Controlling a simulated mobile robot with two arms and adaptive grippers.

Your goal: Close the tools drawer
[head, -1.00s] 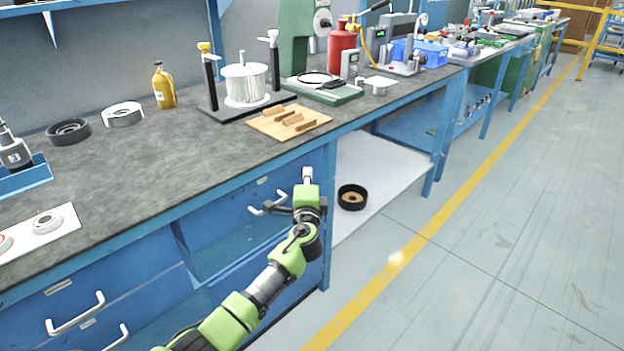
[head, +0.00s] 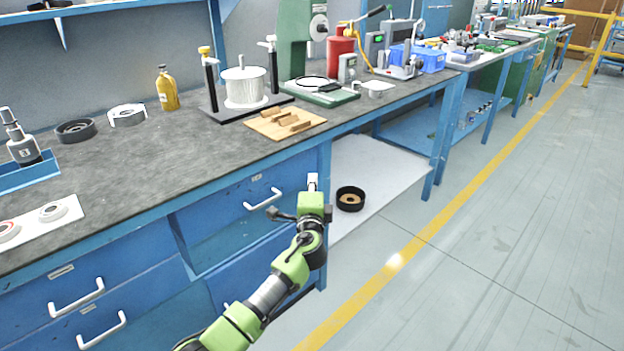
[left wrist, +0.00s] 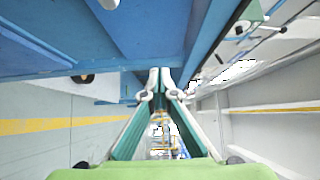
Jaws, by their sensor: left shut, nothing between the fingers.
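A blue drawer front (head: 228,212) with a white bar handle (head: 263,198) is under the right part of the bench top in the head view. It looks about level with the bench front; I cannot tell if a small gap is left. No label shows which drawer is for tools. My left gripper (head: 312,182) is shut and empty, just right of that handle and apart from it, near the bench's corner leg. My right gripper is out of view.
More closed-looking drawers with white handles (head: 76,297) are at lower left. A black ring (head: 350,198) lies on the white lower shelf (head: 385,170) to the right. A wooden board (head: 285,123) and a wire spool (head: 244,87) stand on the bench. The floor (head: 480,260) at right is clear.

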